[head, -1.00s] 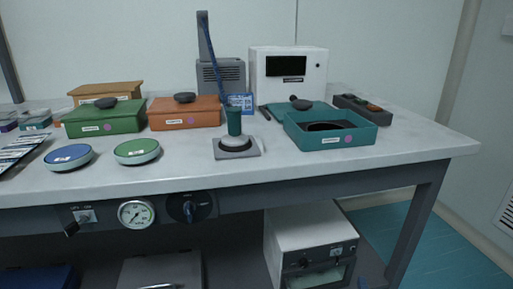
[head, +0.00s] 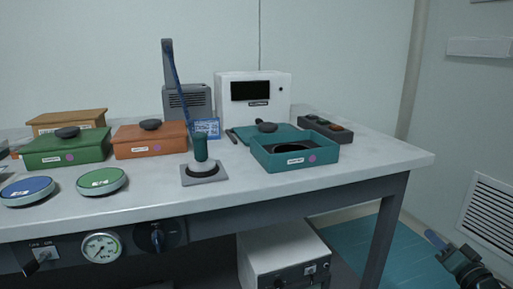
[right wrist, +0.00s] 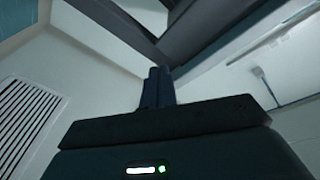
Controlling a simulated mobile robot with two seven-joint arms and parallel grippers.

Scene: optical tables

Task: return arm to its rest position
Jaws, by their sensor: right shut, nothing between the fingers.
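My right gripper (head: 436,240) is at the lower right of the head view, off the table's right end, over the blue-green floor mat and apart from everything. In the right wrist view its two dark fingers (right wrist: 158,86) are together with nothing between them. My left gripper is not in the head view.
The optical table (head: 390,158) fills the left and middle, its right corner nearest my right arm. On it stand an open teal box (head: 262,157), a green-handled tool on a plate (head: 200,150), an orange box (head: 150,142) and a white instrument (head: 225,95). A wall vent (head: 488,208) is at right.

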